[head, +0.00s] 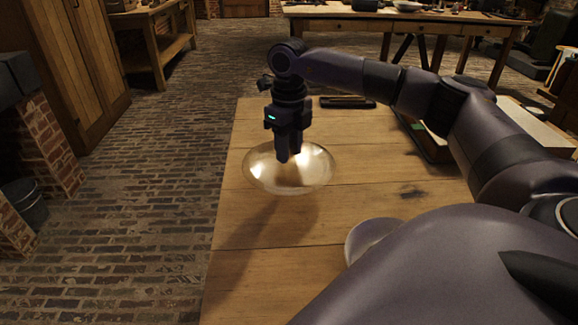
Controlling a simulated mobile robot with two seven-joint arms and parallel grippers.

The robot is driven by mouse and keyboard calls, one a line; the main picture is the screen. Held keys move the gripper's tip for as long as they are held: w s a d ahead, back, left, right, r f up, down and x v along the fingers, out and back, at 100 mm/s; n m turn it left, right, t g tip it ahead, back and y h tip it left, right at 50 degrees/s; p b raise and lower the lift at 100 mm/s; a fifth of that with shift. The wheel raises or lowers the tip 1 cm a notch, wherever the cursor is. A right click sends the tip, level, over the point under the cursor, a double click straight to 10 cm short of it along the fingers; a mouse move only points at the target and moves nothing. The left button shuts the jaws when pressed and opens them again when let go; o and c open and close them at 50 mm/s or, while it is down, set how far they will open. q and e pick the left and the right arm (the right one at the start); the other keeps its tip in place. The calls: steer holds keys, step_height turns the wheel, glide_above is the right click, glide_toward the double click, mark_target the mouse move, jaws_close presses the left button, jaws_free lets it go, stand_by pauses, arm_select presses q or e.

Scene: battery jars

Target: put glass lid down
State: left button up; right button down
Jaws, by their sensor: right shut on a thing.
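The glass lid (309,178) is a clear, shiny round disc in the head view, over the left part of the wooden table (370,203). My right gripper (288,157) points down at the middle of the lid and is shut on it. The fingertips hide the part that they grip. A shadow lies on the table below and in front of the lid, so it appears to be held above the surface. My left gripper is not in view.
A pale round object (364,237), partly hidden by my right arm, is at the near part of the table. A dark flat tray (347,102) lies at the far edge. A box-like item (530,125) is at the right. The table's left edge is close to the lid.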

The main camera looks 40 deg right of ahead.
mark_target(289, 165)
step_height(289, 165, down, 5)
steer(key=shift+b, duration=0.3)
steer(key=shift+f, duration=0.1)
steer(key=c, duration=0.8)
jaws_free()
step_height(289, 165, up, 12)
steer(key=shift+r+p, duration=0.1)
steer(key=shift+p, duration=0.85)
